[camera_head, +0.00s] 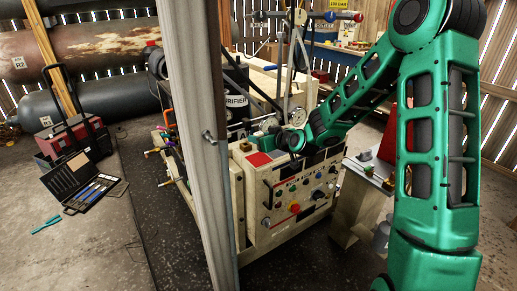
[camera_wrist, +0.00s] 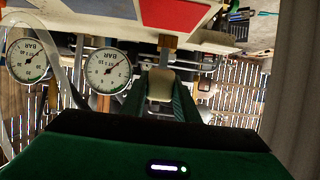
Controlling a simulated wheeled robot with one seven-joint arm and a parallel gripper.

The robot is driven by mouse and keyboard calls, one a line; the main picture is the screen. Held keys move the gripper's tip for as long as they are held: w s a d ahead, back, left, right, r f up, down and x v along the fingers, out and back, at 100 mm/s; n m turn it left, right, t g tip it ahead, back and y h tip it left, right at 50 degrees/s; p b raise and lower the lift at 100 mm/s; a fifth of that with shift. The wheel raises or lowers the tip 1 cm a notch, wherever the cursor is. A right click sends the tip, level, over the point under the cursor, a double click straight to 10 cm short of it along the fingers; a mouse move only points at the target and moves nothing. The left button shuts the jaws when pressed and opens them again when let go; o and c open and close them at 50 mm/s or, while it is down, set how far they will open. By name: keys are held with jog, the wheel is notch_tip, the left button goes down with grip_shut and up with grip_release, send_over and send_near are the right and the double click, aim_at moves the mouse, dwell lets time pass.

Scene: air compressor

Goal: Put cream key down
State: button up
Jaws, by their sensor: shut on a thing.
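The cream key (camera_wrist: 160,86) is between the two green fingers of my gripper (camera_wrist: 164,77) in the wrist view. My gripper is shut on its cream head. A grey shaft runs from the head towards a small brass-coloured piece (camera_wrist: 168,41) at the edge of the panel with red and blue patches (camera_wrist: 172,14). I cannot tell whether the shaft is inside that piece or only in line with it. In the head view my gripper (camera_head: 270,143) is low over the back of the cream control cabinet (camera_head: 258,205); the key cannot be made out there.
Two round pressure gauges (camera_wrist: 108,71) are left of my fingers in the wrist view. A grey post (camera_head: 203,140) stands in front of the cabinet in the head view. A side table (camera_head: 367,175) with small blocks is right. An open toolbox (camera_head: 85,185) lies on the floor left.

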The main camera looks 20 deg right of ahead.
jog(key=shift+f, duration=1.95)
jog(key=o, duration=1.1)
jog(key=shift+f, duration=0.1)
jog(key=shift+c, duration=0.2)
jog(key=v, duration=1.2)
jog(key=shift+s, duration=0.15)
